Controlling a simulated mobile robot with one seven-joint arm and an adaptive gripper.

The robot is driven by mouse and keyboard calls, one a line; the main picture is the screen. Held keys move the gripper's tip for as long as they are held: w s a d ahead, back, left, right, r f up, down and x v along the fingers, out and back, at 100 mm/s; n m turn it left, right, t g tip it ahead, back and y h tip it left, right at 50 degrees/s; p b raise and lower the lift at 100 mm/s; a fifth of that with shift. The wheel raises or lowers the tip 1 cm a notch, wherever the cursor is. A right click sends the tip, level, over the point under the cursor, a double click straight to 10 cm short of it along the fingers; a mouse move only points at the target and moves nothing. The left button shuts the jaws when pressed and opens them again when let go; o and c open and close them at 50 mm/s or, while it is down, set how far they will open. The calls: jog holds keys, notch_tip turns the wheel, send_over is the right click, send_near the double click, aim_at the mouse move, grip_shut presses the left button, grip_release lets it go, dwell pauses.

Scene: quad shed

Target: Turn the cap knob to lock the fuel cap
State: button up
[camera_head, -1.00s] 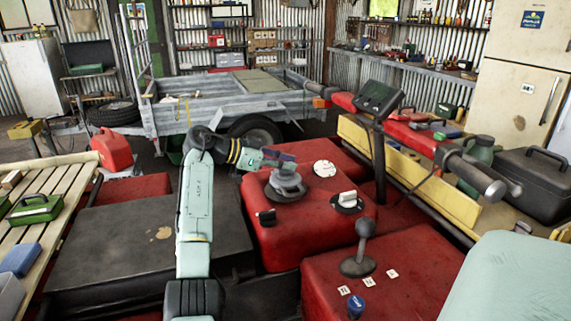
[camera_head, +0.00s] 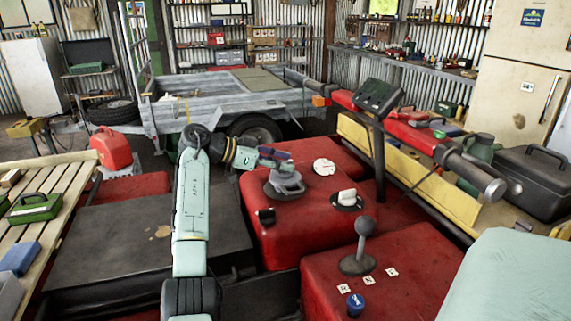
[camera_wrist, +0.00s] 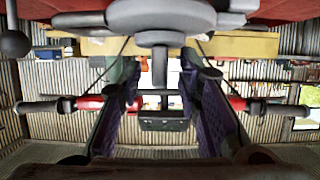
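The grey fuel cap (camera_head: 284,187) sits on top of the red body (camera_head: 315,225). It is a round disc with a raised knob, and fills the top middle of the wrist view (camera_wrist: 160,18). My gripper (camera_head: 285,160) is just above the cap, partly covering its top. In the wrist view my gripper (camera_wrist: 161,72) is open, with dark purple finger pads well apart. The knob's narrow bar (camera_wrist: 160,66) appears between the fingertips, with a visible gap on both sides. I cannot tell how deep the bar reaches between them.
A white round gauge (camera_head: 324,167), a white knob (camera_head: 346,198) and a black switch (camera_head: 265,217) are close to the cap. A ball-topped lever (camera_head: 360,245) stands in front. A handlebar (camera_head: 450,160) and black display (camera_head: 379,98) rise to the right.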

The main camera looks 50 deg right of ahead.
jog(key=v, duration=1.1)
jog(key=shift+s+d, duration=0.1)
jog(key=shift+s, duration=0.05)
